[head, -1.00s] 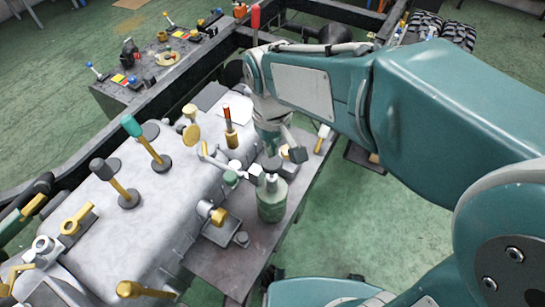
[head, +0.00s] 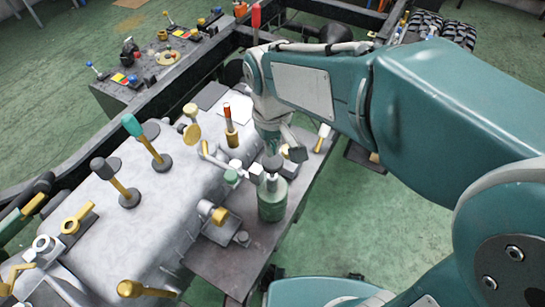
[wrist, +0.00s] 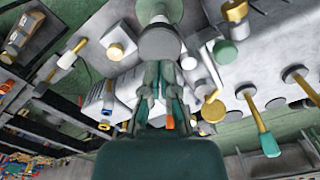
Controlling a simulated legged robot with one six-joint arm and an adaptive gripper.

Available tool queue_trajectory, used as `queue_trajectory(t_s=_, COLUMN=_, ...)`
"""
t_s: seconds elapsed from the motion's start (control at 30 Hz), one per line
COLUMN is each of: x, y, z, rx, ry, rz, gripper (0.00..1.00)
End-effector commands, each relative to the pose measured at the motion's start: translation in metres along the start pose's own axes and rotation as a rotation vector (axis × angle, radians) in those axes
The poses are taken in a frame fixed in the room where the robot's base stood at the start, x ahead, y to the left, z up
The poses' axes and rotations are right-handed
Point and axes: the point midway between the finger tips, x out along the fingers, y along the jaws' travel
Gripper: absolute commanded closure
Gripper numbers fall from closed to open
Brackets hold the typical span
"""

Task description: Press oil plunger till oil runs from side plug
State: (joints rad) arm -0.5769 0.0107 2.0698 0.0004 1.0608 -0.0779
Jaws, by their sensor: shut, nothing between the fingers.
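The green oil pump can (head: 272,207) stands upright on the dark shelf beside the pale grey casing, with a dark plunger knob (head: 272,163) on top. In the wrist view the knob (wrist: 160,42) is just beyond my gripper's fingertips. My gripper (wrist: 160,85) is shut and empty, pointing at the knob; I cannot tell whether it touches. In the head view it is partly hidden by my arm, above and right of the can. A brass-coloured plug (head: 219,215) sits on the casing's side, left of the can; I cannot tell if it is the side plug. No running oil is visible.
The pale casing (head: 110,220) carries several upright levers, including a green-topped one (head: 132,125) and a red-topped one (head: 228,115). The dark shelf (head: 225,265) has bare room in front of the can. Green floor (head: 360,220) is open to the right.

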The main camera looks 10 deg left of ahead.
Motion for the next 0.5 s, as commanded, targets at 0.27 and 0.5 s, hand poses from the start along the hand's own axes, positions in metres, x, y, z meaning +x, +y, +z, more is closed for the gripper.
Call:
queue_trajectory(t_s=0.27, x=0.0001, y=0.0000, z=0.0000, rx=0.000, ry=0.000, rz=0.000, gripper=1.00)
queue_trajectory(t_s=0.5, x=0.0068, y=-0.0001, z=0.0000, rx=0.000, ry=-0.001, rz=0.000, gripper=1.00)
